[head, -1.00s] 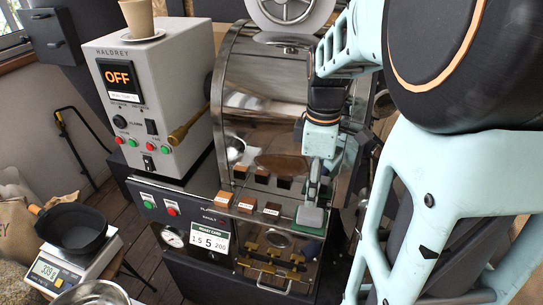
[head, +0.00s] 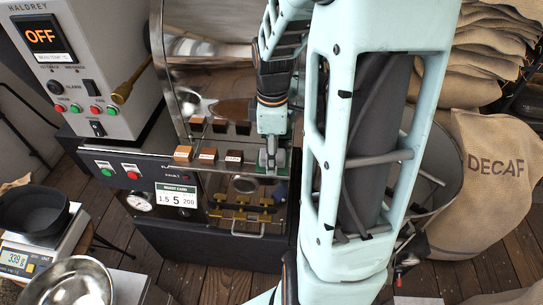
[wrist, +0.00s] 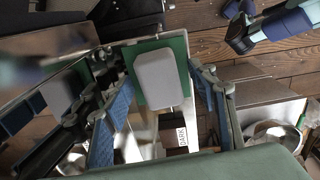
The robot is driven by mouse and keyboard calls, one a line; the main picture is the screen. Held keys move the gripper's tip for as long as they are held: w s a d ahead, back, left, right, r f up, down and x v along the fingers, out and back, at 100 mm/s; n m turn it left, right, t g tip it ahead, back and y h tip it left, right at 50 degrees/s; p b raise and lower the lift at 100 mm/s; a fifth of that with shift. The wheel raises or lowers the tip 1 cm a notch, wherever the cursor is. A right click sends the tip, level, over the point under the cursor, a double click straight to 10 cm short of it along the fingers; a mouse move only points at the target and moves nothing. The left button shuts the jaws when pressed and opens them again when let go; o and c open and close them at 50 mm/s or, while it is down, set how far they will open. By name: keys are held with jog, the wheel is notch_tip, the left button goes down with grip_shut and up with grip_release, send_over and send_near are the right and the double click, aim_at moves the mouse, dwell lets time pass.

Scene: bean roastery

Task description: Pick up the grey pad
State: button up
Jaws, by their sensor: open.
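The grey pad (wrist: 158,78) is a rounded, light grey block. In the wrist view it lies on a green square (wrist: 181,46) and is seen whole, between the two blue-lined fingers of my gripper (wrist: 157,92). The fingers are spread to its left and right, with a gap on each side, and do not appear to grip it. In the head view my gripper (head: 268,158) points down at the right end of the machine's front ledge, over the green patch (head: 284,161). There the fingers make the pad hard to tell apart.
Brown sample blocks (head: 208,154) stand on the ledge left of my gripper; a "DARK" label (wrist: 183,137) shows nearby. The glossy roaster front (head: 205,80) rises behind. A control box (head: 85,75) and a scale (head: 30,258) with a black pan (head: 35,212) are left.

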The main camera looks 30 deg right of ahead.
jog(key=c, duration=1)
jog(key=shift+c, duration=0.2)
jog(key=shift+r, duration=0.15)
